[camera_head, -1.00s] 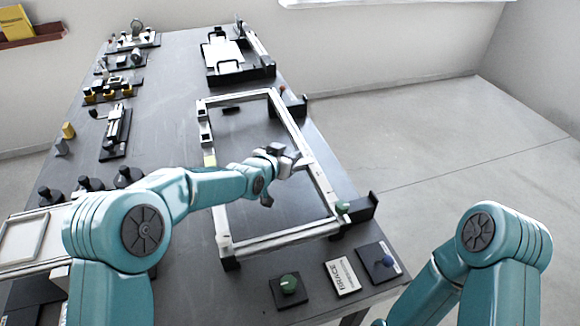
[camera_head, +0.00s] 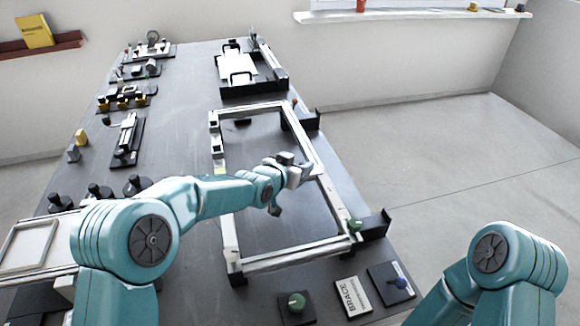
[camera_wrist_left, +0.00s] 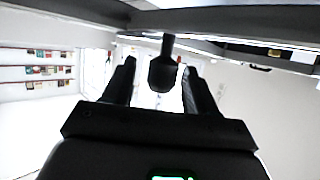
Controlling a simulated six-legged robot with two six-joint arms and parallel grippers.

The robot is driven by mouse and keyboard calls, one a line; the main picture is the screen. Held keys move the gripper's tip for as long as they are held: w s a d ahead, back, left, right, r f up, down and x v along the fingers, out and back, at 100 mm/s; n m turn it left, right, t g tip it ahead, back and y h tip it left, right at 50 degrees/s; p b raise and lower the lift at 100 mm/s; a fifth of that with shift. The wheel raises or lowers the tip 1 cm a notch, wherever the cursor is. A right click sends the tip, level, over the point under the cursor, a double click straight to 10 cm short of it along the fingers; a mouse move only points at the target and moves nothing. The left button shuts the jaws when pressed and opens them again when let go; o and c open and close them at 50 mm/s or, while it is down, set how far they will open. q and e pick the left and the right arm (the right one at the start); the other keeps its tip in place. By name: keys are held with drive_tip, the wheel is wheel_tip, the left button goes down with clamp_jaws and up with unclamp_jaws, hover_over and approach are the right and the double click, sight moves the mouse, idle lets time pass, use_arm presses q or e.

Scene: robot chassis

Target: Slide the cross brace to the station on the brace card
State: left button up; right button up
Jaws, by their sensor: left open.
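A pale metal rectangular frame (camera_head: 295,254) lies on the dark table. In the left wrist view a dark rounded knob on a stem (camera_wrist_left: 163,72) hangs between the open fingers, with gaps on both sides; contact does not show. A dark bar (camera_wrist_left: 225,17) crosses above it. I cannot tell which bar is the cross brace; my arm covers part of the frame. The brace card (camera_head: 352,297), a white plate reading BRACE, lies at the near edge; its smaller print is unreadable. My right gripper is out of view.
Another green knob (camera_head: 355,225) sits at the frame's near right corner. Small fixtures line the table's left side, and a tray-like fixture (camera_head: 250,87) stands behind the frame.

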use_arm(q)
drive_tip(key=b+v, duration=0.2)
drive_tip(key=v, duration=1.4)
drive_tip(key=shift+s+a, duration=0.1)
